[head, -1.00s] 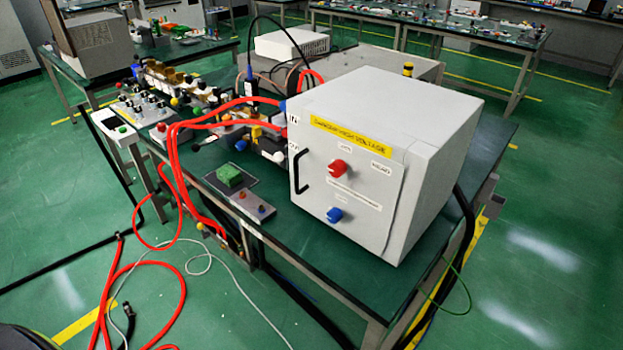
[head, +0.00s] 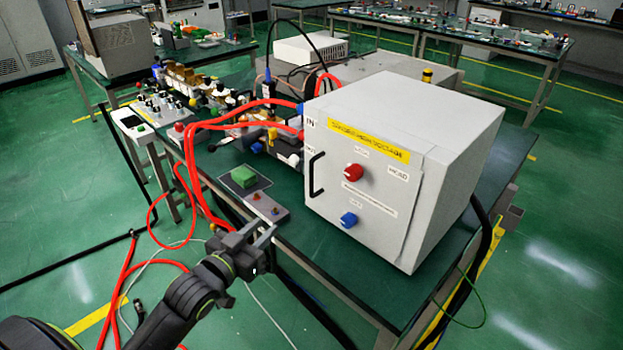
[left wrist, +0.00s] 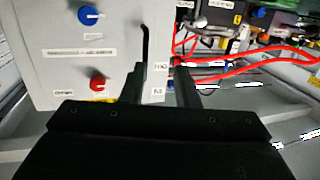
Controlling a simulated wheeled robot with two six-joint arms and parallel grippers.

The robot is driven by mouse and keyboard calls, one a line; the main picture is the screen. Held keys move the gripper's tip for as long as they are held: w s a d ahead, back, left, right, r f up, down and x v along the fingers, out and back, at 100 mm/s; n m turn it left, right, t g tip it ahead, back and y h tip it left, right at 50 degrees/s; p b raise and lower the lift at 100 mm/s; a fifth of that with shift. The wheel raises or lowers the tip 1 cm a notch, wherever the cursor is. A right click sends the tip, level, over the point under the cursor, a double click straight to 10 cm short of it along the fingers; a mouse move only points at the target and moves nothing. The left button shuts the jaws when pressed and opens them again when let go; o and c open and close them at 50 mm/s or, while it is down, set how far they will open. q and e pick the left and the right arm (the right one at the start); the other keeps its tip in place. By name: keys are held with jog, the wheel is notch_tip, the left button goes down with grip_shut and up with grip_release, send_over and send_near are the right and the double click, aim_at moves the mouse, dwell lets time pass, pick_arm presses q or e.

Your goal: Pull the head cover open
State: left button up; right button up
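A white box labelled as high voltage (head: 440,110) stands on the green-topped bench. Its front panel (head: 375,220) is shut and carries a red knob (head: 354,173), a blue knob (head: 348,219) and a black vertical handle (head: 316,174) at its left edge. My left gripper (head: 260,233) is in front of the bench edge, left of and lower than the handle, not touching it. In the left wrist view, which looks upside down, the left gripper (left wrist: 160,84) has its two fingers apart with nothing between them. The handle (left wrist: 145,48) shows beyond the fingers. My right gripper is not in view.
Red cables (head: 215,124) run from the box's left side over the bench edge to the floor. A small plate with a green block (head: 243,176) lies left of the box. Other equipment crowds the bench behind. The floor in front of the box is clear.

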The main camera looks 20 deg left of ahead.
aim_at(310, 179)
pick_arm(q)
notch_tip(310, 179, up, 4)
jog(key=d+h, duration=0.1)
jog(key=d, duration=0.1)
jog(key=shift+m+t, duration=0.3)
jog(key=w, duration=0.5)
jog(key=w+d, duration=0.1)
jog(key=w, duration=0.5)
jog(key=w+d, duration=0.1)
jog(key=w, duration=0.4)
jog(key=shift+w+d, duration=0.15)
grip_shut()
